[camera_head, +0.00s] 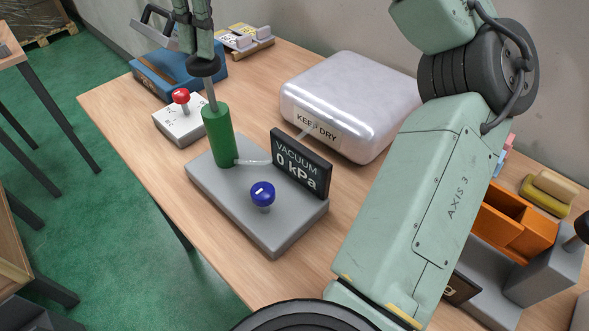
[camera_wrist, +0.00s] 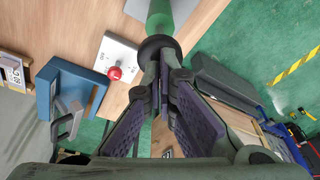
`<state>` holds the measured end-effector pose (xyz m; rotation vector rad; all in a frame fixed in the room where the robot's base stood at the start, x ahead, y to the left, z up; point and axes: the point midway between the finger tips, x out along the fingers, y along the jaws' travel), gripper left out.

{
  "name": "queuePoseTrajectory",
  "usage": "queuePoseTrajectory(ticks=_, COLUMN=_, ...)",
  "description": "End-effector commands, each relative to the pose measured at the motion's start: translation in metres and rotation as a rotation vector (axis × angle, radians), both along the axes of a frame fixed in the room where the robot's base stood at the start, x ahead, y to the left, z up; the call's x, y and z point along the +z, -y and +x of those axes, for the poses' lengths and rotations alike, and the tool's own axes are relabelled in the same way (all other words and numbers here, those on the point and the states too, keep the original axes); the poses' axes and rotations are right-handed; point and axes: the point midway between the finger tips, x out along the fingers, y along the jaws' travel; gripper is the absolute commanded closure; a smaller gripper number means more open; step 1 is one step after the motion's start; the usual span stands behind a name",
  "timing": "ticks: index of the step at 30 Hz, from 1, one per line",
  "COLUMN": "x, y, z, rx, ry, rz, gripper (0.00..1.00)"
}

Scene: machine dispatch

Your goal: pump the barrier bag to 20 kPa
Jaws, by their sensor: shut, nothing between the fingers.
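The hand pump's green cylinder (camera_head: 219,136) stands on a grey base (camera_head: 245,229). Its rod is drawn up and ends in a black round handle (camera_head: 203,66). The gauge (camera_head: 300,163) reads "VACUUM 0 kPa". A blue knob (camera_head: 262,191) sits on the base in front. The silver barrier bag (camera_head: 347,98), labelled "KEEP DRY", lies puffed up behind, with a clear tube at its front. My gripper (camera_head: 204,52) is shut and empty, its fingertips right over or against the handle. In the wrist view the fingertips (camera_wrist: 166,68) meet the handle (camera_wrist: 157,46); contact is not certain.
An orange bin (camera_head: 515,222) is at the right. My forearm crosses the table's right side. Bare wood (camera_head: 125,105) shows at left.

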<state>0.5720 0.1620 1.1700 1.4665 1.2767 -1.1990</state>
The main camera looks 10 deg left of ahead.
Motion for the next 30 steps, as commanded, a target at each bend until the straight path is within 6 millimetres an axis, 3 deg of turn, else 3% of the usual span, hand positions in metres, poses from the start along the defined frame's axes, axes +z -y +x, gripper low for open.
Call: queuePoseTrajectory(ticks=30, x=-0.028, y=0.0, z=0.0, rx=-0.001, ry=0.0, rz=-0.002, gripper=1.0)
